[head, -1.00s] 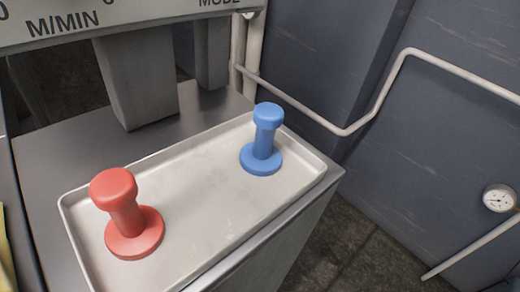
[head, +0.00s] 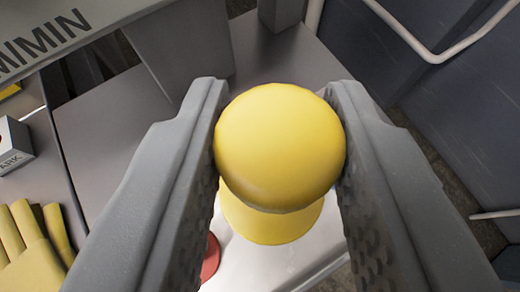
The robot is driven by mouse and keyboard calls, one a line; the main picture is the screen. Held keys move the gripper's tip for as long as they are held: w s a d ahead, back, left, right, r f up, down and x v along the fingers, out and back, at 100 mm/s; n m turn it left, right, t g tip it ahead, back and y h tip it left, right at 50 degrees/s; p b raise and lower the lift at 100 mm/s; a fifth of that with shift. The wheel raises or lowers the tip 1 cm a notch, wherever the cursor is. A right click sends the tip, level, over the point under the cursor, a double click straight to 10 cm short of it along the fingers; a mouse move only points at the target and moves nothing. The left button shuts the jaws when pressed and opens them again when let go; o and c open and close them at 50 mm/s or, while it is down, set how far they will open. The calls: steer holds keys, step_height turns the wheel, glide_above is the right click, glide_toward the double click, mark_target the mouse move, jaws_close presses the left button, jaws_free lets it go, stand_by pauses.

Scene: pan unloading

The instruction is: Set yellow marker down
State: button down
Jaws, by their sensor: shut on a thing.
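My gripper (head: 278,120) fills the middle of the head view, its two grey jaws shut on the yellow marker (head: 280,145). The red marker (head: 211,258) shows only as a sliver beside the left jaw. The blue marker is not visible now.
A grey metal worktop (head: 110,130) lies left of the tray, with a grey post (head: 180,50) behind. A yellow glove (head: 30,245) and a small labelled box (head: 12,145) are at left. A pipe (head: 420,40) runs along the right wall.

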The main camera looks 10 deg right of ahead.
mark_target(271, 183)
steer(key=shift+w+a+f, duration=0.1)
steer(key=shift+w+a, duration=0.05)
steer(key=shift+w, duration=0.1)
steer(key=shift+f, duration=0.35)
steer(key=f+b, duration=0.1)
steer(key=f, duration=0.4)
steer(key=shift+d+f, duration=0.1)
steer(key=shift+d, duration=0.1)
steer(key=shift+f+b, duration=0.35)
steer(key=shift+f, duration=1.65)
steer(key=c, duration=1.1)
jaws_free()
steer(key=shift+r, duration=0.1)
steer(key=shift+s, duration=0.1)
